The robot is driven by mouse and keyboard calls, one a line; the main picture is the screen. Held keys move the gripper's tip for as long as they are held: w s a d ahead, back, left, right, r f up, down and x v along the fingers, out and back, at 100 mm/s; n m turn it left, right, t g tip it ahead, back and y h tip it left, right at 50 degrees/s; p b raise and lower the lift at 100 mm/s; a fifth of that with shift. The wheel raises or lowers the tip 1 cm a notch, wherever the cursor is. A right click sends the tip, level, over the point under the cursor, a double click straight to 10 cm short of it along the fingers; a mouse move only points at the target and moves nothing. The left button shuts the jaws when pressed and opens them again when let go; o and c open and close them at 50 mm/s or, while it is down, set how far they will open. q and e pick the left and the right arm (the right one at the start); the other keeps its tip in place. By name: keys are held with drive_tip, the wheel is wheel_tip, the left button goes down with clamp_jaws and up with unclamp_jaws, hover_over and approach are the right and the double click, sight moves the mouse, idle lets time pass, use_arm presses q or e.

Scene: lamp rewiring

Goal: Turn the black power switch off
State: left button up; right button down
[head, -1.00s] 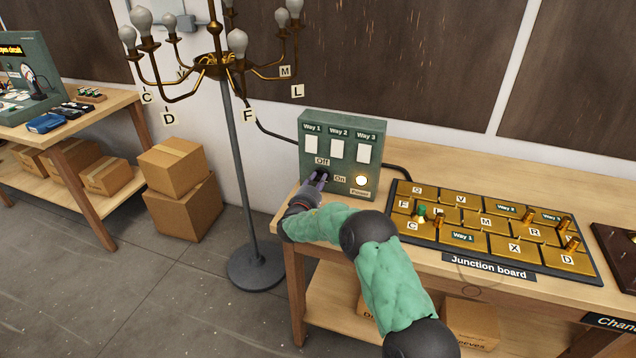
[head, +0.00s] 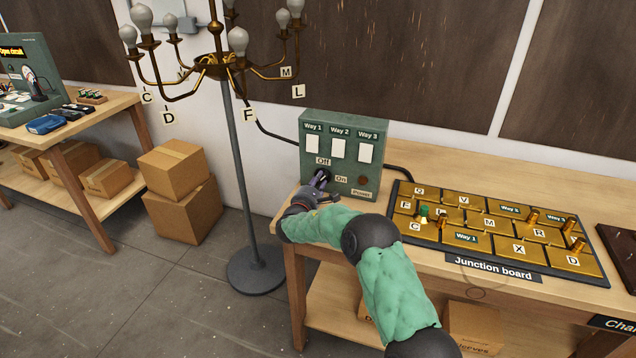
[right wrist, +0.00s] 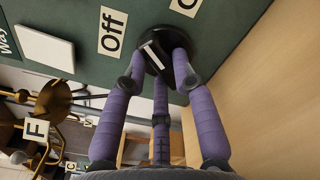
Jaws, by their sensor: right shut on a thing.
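The black power switch (head: 325,173) is a round knob on the front of the green switch box (head: 376,146), between the "Off" label (head: 323,161) and the "On" label (head: 341,179). My right gripper (head: 316,182) is shut on the knob, its purple fingers around it. In the right wrist view the knob (right wrist: 160,37) shows a white mark slanting toward the "Off" label (right wrist: 112,30). The fingers hide part of its rim. The round power lamp (head: 363,180) on the box is dark. My left gripper is not in view.
The junction board (head: 494,264) with brass plates lies right of the box on the workbench (head: 432,160). A floor lamp with several bulbs (head: 237,150) stands left of the bench. Cardboard boxes (head: 183,218) are stacked on the floor.

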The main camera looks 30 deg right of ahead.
drive_tip(key=n, duration=0.3)
drive_tip(key=shift+f+n+p, duration=0.1)
drive_tip(key=shift+n+p, duration=0.25)
drive_tip(key=shift+n, duration=0.05)
drive_tip(key=shift+f+n+p, duration=0.15)
drive_tip(key=shift+n+p, duration=0.4)
drive_tip(key=shift+n, duration=1.25)
drive_tip(key=shift+a, duration=0.1)
drive_tip(key=c, duration=1)
unclamp_jaws()
drive_tip(key=v, duration=1.2)
